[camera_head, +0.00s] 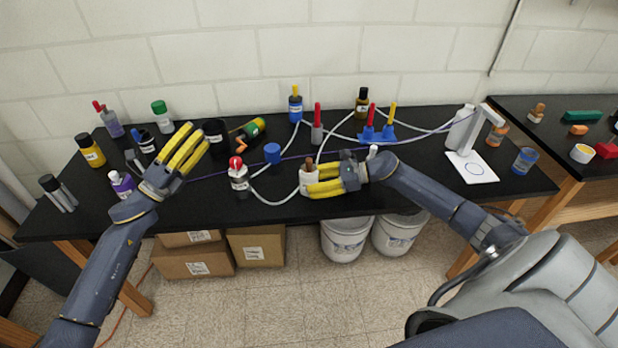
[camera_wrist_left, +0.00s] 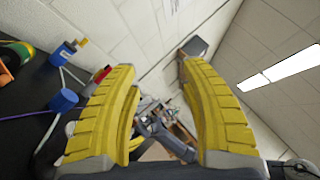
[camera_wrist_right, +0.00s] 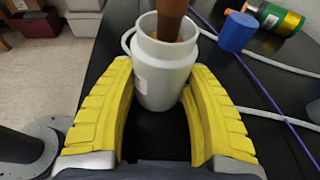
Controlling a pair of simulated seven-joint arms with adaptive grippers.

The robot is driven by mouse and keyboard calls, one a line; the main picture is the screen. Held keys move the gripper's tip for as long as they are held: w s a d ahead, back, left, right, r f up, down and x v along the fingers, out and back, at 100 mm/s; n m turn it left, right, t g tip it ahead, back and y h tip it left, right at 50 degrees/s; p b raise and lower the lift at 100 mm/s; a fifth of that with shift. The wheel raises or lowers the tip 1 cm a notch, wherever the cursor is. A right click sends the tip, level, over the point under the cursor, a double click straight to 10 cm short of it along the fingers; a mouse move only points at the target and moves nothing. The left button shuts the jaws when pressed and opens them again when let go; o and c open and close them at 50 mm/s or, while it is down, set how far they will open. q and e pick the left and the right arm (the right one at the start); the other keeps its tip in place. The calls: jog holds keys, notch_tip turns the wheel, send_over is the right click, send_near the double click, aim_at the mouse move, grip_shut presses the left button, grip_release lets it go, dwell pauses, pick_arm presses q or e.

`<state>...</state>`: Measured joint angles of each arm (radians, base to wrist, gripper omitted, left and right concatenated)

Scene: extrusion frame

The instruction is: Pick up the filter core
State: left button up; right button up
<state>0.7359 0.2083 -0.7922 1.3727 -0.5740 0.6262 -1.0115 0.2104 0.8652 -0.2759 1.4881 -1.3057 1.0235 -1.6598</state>
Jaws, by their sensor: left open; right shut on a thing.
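A brown rod-like piece, which appears to be the filter core (camera_head: 309,163), stands in the mouth of a white jar (camera_head: 306,183) at the front of the black bench. In the right wrist view the brown piece (camera_wrist_right: 169,20) rises from the open top of the white jar (camera_wrist_right: 163,74). My right gripper (camera_head: 320,181) is shut on the jar, its yellow fingers on either side of it. The lower part of the core is hidden inside the jar. My left gripper (camera_head: 196,134) is open and empty above the left part of the bench, well apart from the jar.
A blue cap (camera_head: 272,153) stands behind the jar. A white bottle with a red top (camera_head: 239,180) is to its left. Pale tubes and a purple cable cross the bench. A white stand (camera_head: 470,166) is at the right. Several bottles line the left and back.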

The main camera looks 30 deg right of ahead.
pick_arm(q)
jog(key=s+d+f+m+g+y, duration=0.25)
jog(key=s+d+f+m, duration=0.25)
jog(key=d+f+m, duration=0.4)
jog(key=m+g+y, duration=0.1)
jog(key=m+g, duration=0.1)
jog(key=m, duration=0.3)
send_near(308, 159)
jog(key=shift+y, duration=0.25)
jog(key=shift+w+d, duration=0.25)
jog(key=shift+d, duration=1.4)
jog(key=shift+w+d, duration=0.25)
jog(key=shift+d, duration=1.4)
jog(key=shift+w+d, duration=0.25)
jog(key=shift+d, duration=1.4)
jog(key=shift+c, duration=0.3)
grip_shut()
